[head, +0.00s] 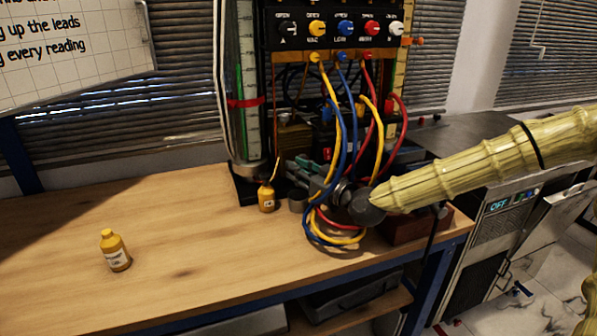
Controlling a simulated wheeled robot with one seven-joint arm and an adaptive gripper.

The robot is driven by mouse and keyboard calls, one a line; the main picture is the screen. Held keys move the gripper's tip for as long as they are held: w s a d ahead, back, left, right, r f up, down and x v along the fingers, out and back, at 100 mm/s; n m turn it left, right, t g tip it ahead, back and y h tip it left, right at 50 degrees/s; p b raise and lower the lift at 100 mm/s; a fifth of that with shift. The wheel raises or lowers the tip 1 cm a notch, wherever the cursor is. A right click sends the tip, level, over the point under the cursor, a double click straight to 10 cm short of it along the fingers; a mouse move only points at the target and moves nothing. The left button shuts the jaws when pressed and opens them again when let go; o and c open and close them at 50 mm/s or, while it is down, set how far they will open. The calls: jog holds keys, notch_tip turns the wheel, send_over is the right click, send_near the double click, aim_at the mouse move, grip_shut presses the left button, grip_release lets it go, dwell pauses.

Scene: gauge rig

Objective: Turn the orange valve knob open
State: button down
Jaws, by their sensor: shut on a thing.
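The gauge rig (337,44) stands at the back of the bench, with a row of coloured knobs on its black panel. A yellow-orange knob (317,28) is second from the left. A small orange piece (415,41) sticks out at the panel's right end. I cannot tell which of these, if either, is the orange valve knob. My arm reaches in from the right, and my gripper (302,167) is low in front of the rig, behind the hoses. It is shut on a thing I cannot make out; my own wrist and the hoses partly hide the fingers.
Yellow, blue and red hoses (337,125) hang from the panel and loop around my wrist's area. A small yellow bottle with a spout (266,199) stands just left of my gripper. Another yellow bottle (115,251) stands on the bench's (190,235) clear left part.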

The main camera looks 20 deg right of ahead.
jog(key=c, duration=1.3)
grip_release()
jog(key=shift+d, duration=0.1)
jog(key=shift+s, duration=0.1)
jog(key=shift+v, duration=5.9)
